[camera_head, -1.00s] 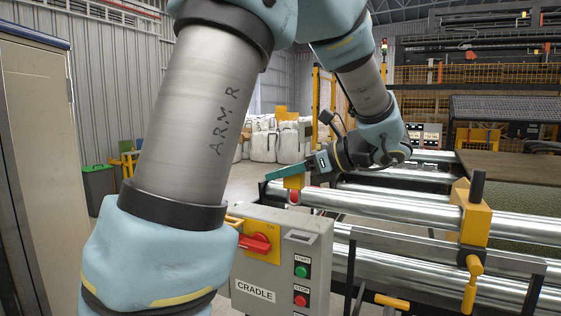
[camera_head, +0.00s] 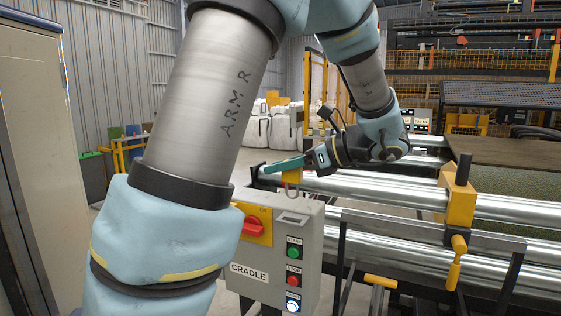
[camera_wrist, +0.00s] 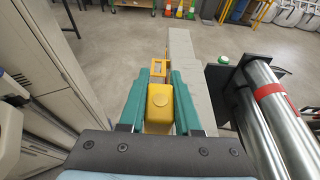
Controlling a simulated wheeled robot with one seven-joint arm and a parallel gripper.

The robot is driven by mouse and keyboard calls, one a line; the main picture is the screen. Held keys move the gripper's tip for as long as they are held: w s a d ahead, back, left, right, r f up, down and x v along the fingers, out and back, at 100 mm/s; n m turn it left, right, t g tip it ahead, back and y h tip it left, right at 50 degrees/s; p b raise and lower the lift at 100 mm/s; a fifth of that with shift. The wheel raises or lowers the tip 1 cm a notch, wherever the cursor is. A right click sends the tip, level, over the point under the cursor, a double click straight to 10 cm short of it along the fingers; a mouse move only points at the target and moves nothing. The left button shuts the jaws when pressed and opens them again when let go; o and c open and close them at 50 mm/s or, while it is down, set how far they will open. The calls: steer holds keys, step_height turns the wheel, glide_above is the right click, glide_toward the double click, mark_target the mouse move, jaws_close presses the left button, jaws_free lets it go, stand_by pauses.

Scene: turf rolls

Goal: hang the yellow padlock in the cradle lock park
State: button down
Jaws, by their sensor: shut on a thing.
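My gripper (camera_head: 284,166) has teal fingers, shut on the yellow padlock (camera_head: 292,176). The padlock hangs below the fingertips, just behind and above the grey CRADLE box (camera_head: 262,254). In the wrist view the padlock (camera_wrist: 160,104) sits between both teal fingers.
Steel rollers (camera_head: 400,188) run behind and right of the box. A yellow clamp block (camera_head: 459,200) stands on them at right. A grey cabinet (camera_head: 35,150) stands at left. My arm crosses in front of the box's left side.

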mark_target(286, 181)
steer(key=shift+f+b, duration=0.7)
steer(key=shift+f, duration=1.2)
steer(key=shift+p, duration=1.15)
steer(key=shift+f+b, duration=1.25)
steer(key=shift+f, duration=1.3)
steer(key=c, duration=0.5)
jaws_free()
steer(key=b+v, duration=0.2)
steer(key=v, duration=0.8)
steer(key=shift+s+d+r, duration=0.1)
steer(key=shift+d+r, duration=0.05)
steer(key=shift+d, duration=0.2)
steer(key=shift+d, duration=0.1)
